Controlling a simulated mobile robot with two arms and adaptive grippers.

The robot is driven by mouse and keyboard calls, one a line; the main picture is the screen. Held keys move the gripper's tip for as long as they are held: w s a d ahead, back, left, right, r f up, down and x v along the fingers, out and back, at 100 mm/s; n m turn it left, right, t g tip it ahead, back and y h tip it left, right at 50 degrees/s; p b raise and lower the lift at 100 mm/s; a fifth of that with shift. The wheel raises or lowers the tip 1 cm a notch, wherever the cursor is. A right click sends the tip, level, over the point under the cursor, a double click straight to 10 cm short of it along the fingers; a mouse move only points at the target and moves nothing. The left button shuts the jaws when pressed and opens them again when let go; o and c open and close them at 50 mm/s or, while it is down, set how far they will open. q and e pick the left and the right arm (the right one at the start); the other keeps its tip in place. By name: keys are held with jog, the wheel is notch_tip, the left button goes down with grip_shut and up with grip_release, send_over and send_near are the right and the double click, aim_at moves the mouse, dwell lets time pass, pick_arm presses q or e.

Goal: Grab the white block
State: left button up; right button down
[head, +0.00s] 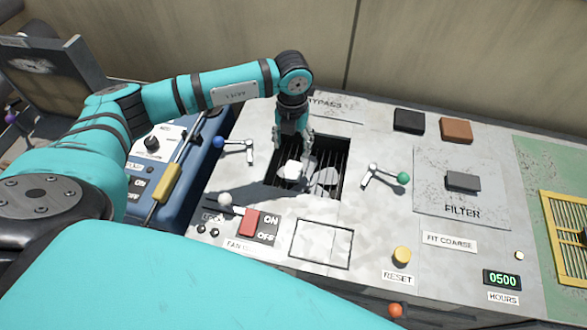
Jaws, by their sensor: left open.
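The white block (290,170) is a small pale lump at the dark slatted opening (338,152) in the panel top. My left gripper (292,153) points down over the opening, just above and around the block. Its fingers are open, one on the right side of the block. I cannot tell whether they touch it. A second pale, rounded patch (326,178) shows in the opening to the right of the block. My right gripper is not in view.
A blue-knobbed lever (219,142) stands left of the opening and a green-knobbed lever (402,178) right of it. A red switch (249,223) and white-knobbed lever (225,199) are in front. Black (409,121) and brown (456,130) blocks lie at the back right.

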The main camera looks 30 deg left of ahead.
aim_at(292, 170)
pick_arm(q)
notch_tip(292, 170, down, 12)
jog(key=shift+r+p, duration=0.15)
jog(key=shift+p, duration=0.45)
jog(key=c, duration=0.4)
